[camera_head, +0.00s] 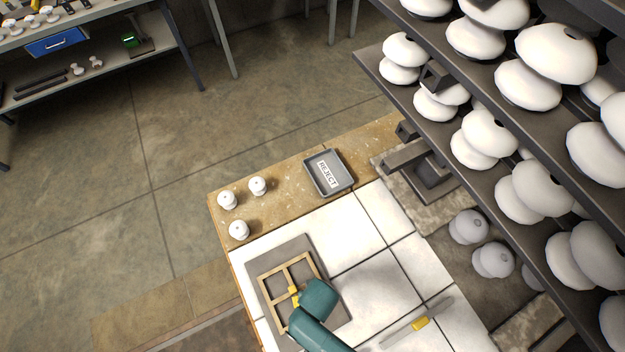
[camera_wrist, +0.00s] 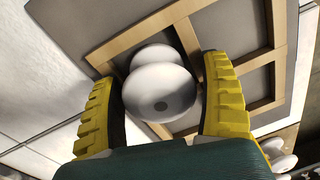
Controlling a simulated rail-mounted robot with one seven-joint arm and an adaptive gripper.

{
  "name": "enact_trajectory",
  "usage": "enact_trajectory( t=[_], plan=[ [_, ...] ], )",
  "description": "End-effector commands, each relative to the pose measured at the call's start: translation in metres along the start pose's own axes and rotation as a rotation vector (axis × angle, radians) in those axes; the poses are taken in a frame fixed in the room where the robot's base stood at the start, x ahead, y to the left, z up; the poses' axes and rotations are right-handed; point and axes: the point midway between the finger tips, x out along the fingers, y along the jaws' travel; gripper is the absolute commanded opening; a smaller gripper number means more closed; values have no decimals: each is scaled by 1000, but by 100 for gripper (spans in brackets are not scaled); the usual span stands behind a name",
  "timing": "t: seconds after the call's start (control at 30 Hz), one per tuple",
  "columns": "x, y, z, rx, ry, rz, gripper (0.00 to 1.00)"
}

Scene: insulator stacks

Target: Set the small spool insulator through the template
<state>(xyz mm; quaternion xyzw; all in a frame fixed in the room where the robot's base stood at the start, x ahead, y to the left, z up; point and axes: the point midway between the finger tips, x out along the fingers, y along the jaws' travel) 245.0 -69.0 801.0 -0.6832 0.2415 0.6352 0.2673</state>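A white spool insulator (camera_wrist: 160,92) sits between the two yellow fingers of my gripper (camera_wrist: 163,100) in the wrist view, and both inner pads appear to meet its sides. Its round end with a dark central hole faces the camera. The template (camera_head: 285,267) is a wooden frame with several square openings, lying on a grey board (camera_head: 262,262). Its wooden bars (camera_wrist: 130,36) show behind the held spool. In the head view my gripper (camera_head: 294,296) is over the template, and my teal wrist hides the held spool. I cannot tell how far the spool is inside an opening.
Several small white spools (camera_head: 228,200) stand at the table's far left corner. A grey bar with a yellow part (camera_head: 421,323) lies on white tiles at right. A rack of large insulators (camera_head: 480,140) rises at right.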

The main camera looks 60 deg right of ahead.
Motion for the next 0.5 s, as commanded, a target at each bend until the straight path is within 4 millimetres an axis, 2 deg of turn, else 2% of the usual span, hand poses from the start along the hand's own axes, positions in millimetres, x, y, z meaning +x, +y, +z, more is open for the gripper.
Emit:
enact_trajectory(
  t=[0.33, 0.43, 0.5],
  plan=[
    [-3, 0, 0, 0, 0, 0, 84],
    [-16, 0, 0, 0, 0, 1, 84],
    [-32, 0, 0, 0, 1, -1, 84]
  ],
)
